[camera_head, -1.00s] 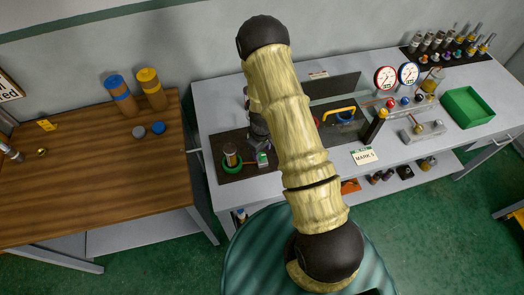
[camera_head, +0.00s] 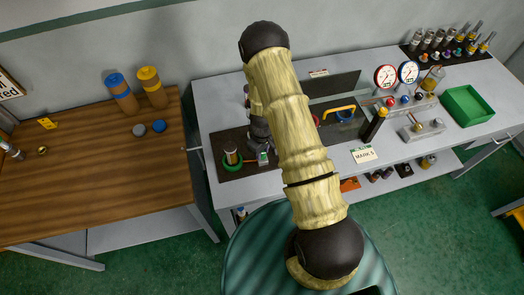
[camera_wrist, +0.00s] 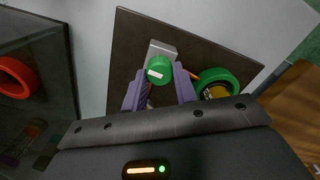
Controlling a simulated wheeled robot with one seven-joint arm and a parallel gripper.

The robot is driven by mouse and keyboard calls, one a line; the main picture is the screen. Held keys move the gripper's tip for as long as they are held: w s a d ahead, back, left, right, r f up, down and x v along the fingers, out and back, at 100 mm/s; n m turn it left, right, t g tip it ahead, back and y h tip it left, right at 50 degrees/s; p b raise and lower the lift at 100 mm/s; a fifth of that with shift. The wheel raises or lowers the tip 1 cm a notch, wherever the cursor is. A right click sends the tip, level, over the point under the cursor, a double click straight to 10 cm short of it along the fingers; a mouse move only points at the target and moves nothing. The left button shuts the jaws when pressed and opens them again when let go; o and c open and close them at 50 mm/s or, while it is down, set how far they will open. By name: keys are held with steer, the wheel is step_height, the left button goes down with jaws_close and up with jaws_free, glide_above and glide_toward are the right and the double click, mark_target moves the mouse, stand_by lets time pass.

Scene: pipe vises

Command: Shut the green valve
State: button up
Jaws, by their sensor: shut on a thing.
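The green valve shows in the wrist view as a round green knob (camera_wrist: 158,66) with a white mark, in front of a grey block (camera_wrist: 162,48) on a dark brown board (camera_wrist: 130,45). My gripper (camera_wrist: 159,80) has its purple fingers on either side of the knob and is shut on it. In the head view a small green part (camera_head: 263,157) shows at the same board (camera_head: 235,173), beside my wrist. The finger contact is hidden there. A green ring (camera_wrist: 218,77) around a yellowish cylinder sits right of the knob in the wrist view.
A dark panel with a red ring (camera_wrist: 14,78) stands left in the wrist view. In the head view, a yellow handle (camera_head: 340,109), a dark bottle (camera_head: 375,125) and gauges (camera_head: 385,76) stand right of my arm. A wooden table (camera_head: 90,185) is at left.

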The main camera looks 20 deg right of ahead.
steer(key=shift+s+d+m+b, duration=0.1)
steer(key=shift+m+b, duration=0.2)
steer(key=m+b, duration=0.2)
steer(key=m, duration=0.1)
steer(key=shift+f, duration=0.1)
steer(key=m+b, duration=0.2)
steer(key=m, duration=0.3)
steer(key=m+b, duration=0.1)
steer(key=m, duration=0.3)
steer(key=shift+m+b, duration=0.45)
steer(key=shift+m, duration=1.55)
steer(key=o, duration=1)
steer(key=shift+r, duration=0.2)
steer(key=shift+c, duration=0.2)
